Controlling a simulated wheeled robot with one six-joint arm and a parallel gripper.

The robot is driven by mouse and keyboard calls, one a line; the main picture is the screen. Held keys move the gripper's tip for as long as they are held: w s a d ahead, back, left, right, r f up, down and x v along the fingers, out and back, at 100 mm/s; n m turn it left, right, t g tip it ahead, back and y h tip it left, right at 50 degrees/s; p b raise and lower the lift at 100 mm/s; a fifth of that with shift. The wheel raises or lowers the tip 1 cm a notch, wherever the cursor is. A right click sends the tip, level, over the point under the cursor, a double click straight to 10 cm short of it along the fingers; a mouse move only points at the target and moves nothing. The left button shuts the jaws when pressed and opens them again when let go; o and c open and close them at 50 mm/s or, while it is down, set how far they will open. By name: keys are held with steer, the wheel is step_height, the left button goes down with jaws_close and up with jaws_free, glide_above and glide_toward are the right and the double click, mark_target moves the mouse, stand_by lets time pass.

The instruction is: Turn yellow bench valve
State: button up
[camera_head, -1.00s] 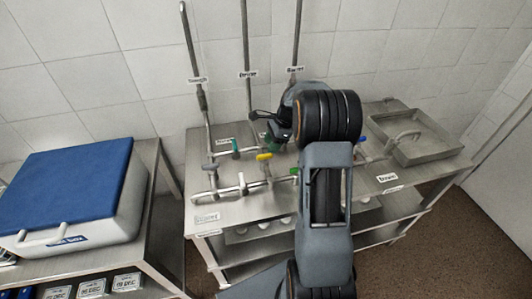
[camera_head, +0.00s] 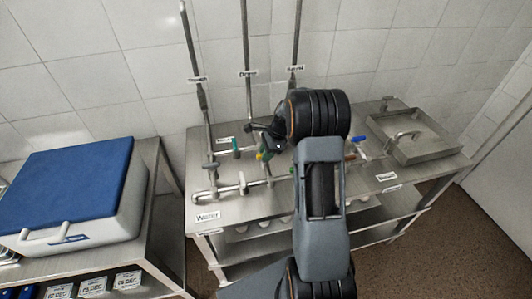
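The yellow bench valve (camera_head: 262,157) is on the pipework over the metal bench (camera_head: 230,206). Only a small part of its yellow handle shows. My gripper (camera_head: 263,146) is right at this valve, coming from the upper right. The fingers are dark and small, and they overlap the handle in the picture. I cannot tell whether they touch it or how far apart they are.
A green valve (camera_head: 236,147) and a pale grey valve (camera_head: 243,183) stand close by on the pipes. A blue valve (camera_head: 359,143) is right of my arm. A metal tray (camera_head: 412,139) sits at the bench's right end. A blue-lidded cooler (camera_head: 65,190) stands on the left table.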

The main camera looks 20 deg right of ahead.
jaws_close()
steer(key=n+g, duration=0.1)
steer(key=n, duration=0.2)
steer(key=shift+w, duration=0.15)
steer(key=n+g, duration=0.2)
steer(key=n, duration=0.2)
steer(key=shift+w+n, duration=0.1)
steer(key=shift+n, duration=0.2)
steer(key=n+h, duration=0.1)
steer(key=n, duration=0.1)
steer(key=n+g, duration=0.1)
steer(key=n, duration=0.2)
steer(key=shift+w+a+g+h, duration=0.1)
steer(key=shift+a+g+h, duration=0.05)
steer(key=shift+g+h, duration=0.2)
steer(key=n+h, duration=0.1)
steer(key=n, duration=0.4)
steer(key=shift+a+g+h, duration=0.1)
steer(key=shift+g+h, duration=0.15)
steer(key=shift+h, duration=0.1)
